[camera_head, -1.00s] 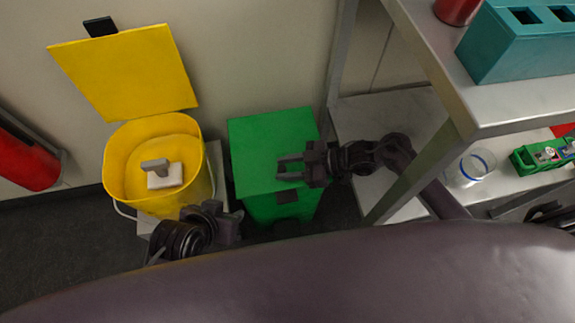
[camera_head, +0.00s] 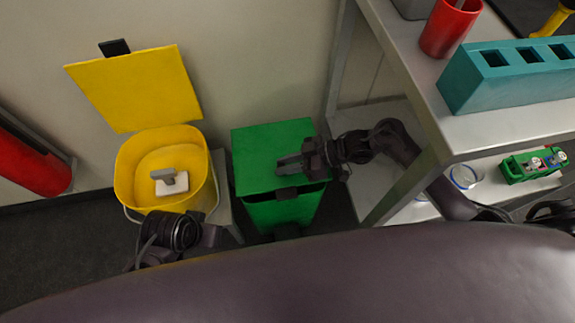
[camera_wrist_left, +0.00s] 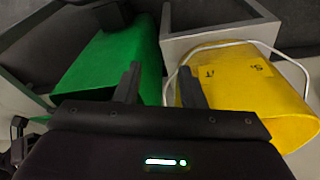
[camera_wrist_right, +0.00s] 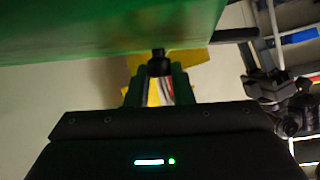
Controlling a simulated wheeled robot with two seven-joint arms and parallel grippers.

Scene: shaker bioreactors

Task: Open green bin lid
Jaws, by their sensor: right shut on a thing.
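The green bin (camera_head: 275,212) stands on the floor, and its green lid (camera_head: 262,152) is slightly raised, with a dark gap under the front edge. A black handle (camera_head: 287,193) sits at the lid's front edge. My right gripper (camera_head: 290,165) is at the lid; in the right wrist view its fingers (camera_wrist_right: 158,82) are shut on a black piece that looks like the handle, under the green lid (camera_wrist_right: 100,25). The grip is partly hidden in the head view. My left gripper (camera_wrist_left: 160,85) is open and empty; the green bin (camera_wrist_left: 110,65) shows beyond it.
A yellow bin (camera_head: 150,200) with its lid (camera_head: 135,88) standing open is left of the green bin, with a grey-and-white object (camera_head: 170,182) inside. A metal shelf (camera_head: 400,75) with a teal rack (camera_head: 480,95) stands at right. A wall is behind.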

